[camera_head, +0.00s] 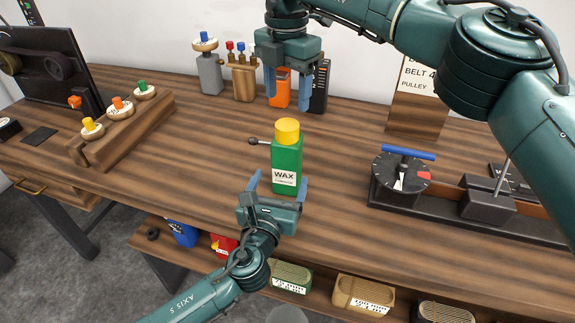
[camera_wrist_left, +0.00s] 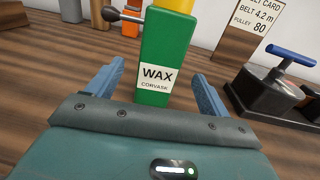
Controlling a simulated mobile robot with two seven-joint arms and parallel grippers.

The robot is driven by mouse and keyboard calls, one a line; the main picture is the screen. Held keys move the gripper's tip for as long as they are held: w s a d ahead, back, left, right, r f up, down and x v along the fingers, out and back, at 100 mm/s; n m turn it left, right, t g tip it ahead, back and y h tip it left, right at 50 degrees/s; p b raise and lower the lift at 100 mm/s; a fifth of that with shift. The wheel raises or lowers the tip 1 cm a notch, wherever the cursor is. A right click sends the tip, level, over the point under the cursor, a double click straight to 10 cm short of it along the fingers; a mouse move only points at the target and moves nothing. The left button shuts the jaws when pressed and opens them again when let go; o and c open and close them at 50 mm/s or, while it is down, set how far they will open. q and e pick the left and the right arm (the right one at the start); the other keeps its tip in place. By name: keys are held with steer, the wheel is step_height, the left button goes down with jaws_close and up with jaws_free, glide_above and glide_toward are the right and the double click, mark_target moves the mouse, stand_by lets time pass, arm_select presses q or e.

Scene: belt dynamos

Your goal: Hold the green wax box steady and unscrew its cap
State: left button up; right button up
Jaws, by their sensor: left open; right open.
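The green wax box (camera_head: 287,163) stands upright on the wooden bench, with a yellow cap (camera_head: 287,131) on top. A white label on it reads WAX. The box also shows in the left wrist view (camera_wrist_left: 159,50), just beyond the fingers. My left gripper (camera_head: 278,183) is open, low in front of the box, with its fingers pointing toward it; in the left wrist view (camera_wrist_left: 155,85) the box shows between the finger lines. I cannot tell whether they touch it. My right gripper (camera_head: 288,88) is open and empty, pointing down above and behind the cap.
A dark knob on a thin rod (camera_head: 254,141) is left of the box. An orange box (camera_head: 279,88) and a grey container (camera_head: 209,72) stand behind. A wooden rack with colored knobs (camera_head: 122,130) is left, a dial device (camera_head: 402,172) right. The bench around the box is mostly clear.

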mark_target(287, 125)
arm_select(q)
steer(key=x, duration=0.9)
steer(key=shift+w, duration=0.1)
arm_select(e)
steer(key=shift+w+f, duration=0.1)
steer(key=shift+f, duration=0.05)
arm_select(q)
steer(key=shift+f, duration=0.1)
jaws_close()
stand_by(0.3)
steer(key=shift+a, duration=0.1)
arm_select(e)
steer(key=shift+f, duration=4)
steer(key=shift+c, duration=0.3)
